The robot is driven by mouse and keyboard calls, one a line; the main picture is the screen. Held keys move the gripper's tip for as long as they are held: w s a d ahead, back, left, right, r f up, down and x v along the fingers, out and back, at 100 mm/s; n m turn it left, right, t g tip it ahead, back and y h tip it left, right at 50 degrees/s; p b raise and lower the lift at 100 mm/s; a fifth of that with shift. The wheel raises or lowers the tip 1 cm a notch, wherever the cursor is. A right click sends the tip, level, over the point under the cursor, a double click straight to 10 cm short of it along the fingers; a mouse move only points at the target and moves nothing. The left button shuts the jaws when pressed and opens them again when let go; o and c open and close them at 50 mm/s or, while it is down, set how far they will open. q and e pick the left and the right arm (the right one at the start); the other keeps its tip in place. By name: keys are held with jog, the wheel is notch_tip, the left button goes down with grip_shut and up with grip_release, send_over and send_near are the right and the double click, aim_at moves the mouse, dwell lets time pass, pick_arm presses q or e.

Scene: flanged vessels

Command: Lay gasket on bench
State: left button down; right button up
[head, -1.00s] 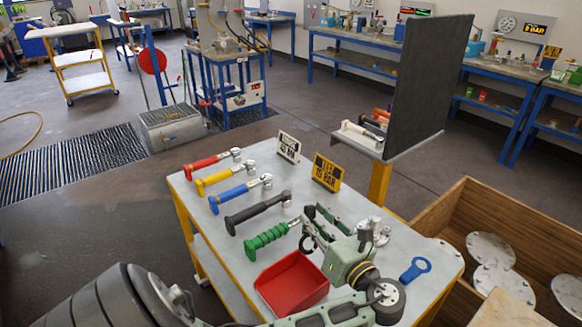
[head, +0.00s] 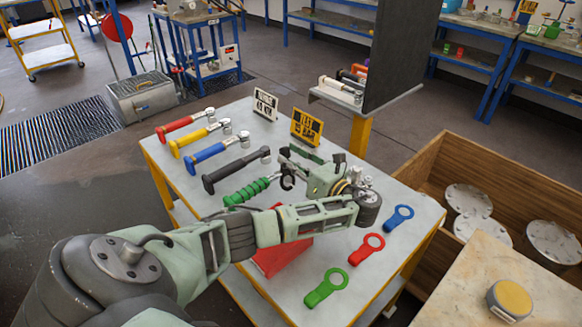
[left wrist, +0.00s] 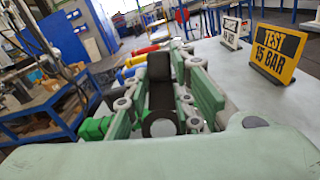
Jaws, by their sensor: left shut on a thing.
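My left gripper (head: 289,168) is shut on a black gasket, a ring with a flat handle. The black gasket's ring (head: 287,184) shows just beyond the fingers in the head view. In the left wrist view the black gasket (left wrist: 160,75) stands between the green finger links. It is over the grey-topped bench (head: 262,139), by the head end of the green wrench; whether it touches the top I cannot tell. A blue gasket (head: 398,218), a red gasket (head: 368,248) and a green gasket (head: 326,287) lie in a row along the bench's right side. My right gripper is not in view.
Several wrenches, including a black one (head: 235,171) and the green one (head: 250,191), lie along the left. A yellow sign (head: 307,127) and white sign (head: 265,107) stand at the back. A red bin (head: 275,262) is partly behind my arm. A wooden crate (head: 450,165) stands right.

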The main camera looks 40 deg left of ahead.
aim_at(291, 176)
pick_arm(q)
jog(key=shift+a+f+b, duration=0.1)
jog(key=shift+f+b, duration=0.2)
jog(key=shift+f, duration=1.75)
jog(key=shift+f, duration=0.15)
jog(key=c, duration=1.5)
grip_release()
